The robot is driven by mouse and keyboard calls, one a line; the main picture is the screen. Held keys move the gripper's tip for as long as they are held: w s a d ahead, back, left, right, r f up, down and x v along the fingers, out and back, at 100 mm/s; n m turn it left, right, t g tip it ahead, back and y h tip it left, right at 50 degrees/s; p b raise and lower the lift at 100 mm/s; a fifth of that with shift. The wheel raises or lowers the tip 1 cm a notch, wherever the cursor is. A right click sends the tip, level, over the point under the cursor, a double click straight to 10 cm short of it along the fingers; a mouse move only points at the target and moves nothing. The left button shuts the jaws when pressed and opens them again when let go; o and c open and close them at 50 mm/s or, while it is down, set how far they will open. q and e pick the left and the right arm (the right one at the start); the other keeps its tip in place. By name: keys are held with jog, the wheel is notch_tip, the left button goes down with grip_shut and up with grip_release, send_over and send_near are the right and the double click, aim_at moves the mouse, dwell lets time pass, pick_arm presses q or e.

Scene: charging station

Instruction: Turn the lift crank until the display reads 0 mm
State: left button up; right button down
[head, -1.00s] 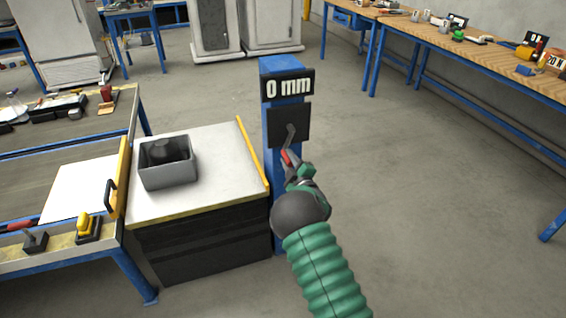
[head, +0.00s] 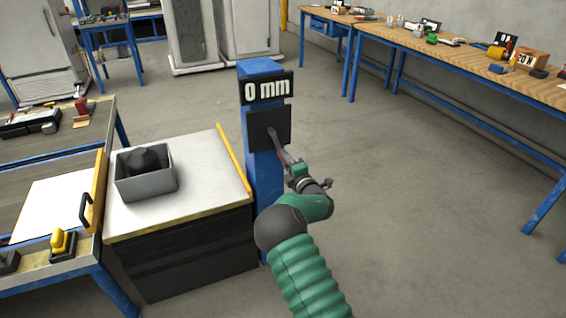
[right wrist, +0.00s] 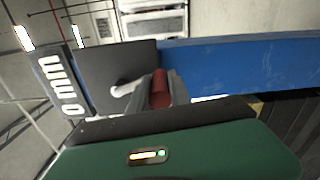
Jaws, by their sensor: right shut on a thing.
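The lift crank (head: 272,134) is a grey arm on a dark square plate (head: 262,124) on a blue post (head: 257,165). The display (head: 267,88) above the plate reads "0 mm". My right gripper (head: 287,160) is at the crank's handle, to the lower right of the plate. In the right wrist view the red handle (right wrist: 160,88) sits between the fingers, which are shut on it. The crank's grey end (right wrist: 122,90) shows beside it. My left gripper is not in view.
A lift table (head: 200,190) with a white top stands left of the post and carries a grey bin (head: 147,184) with a dark object in it. A workbench (head: 80,238) adjoins it on the left. The floor right of the post is clear up to the long wooden bench (head: 440,66).

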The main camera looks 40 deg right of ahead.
jog(key=shift+s+d, duration=0.1)
jog(key=shift+d, duration=0.1)
jog(key=c, duration=1.6)
grip_release()
jog(key=o, duration=0.4)
jog(key=shift+d+f, duration=0.1)
jog(key=shift+f, duration=0.05)
jog(key=shift+s, duration=0.15)
jog(key=p+v, duration=0.3)
jog(key=v, duration=1.3)
jog(key=shift+s+a+p, duration=0.2)
jog(key=shift+a+p, duration=0.05)
jog(key=shift+p, duration=0.15)
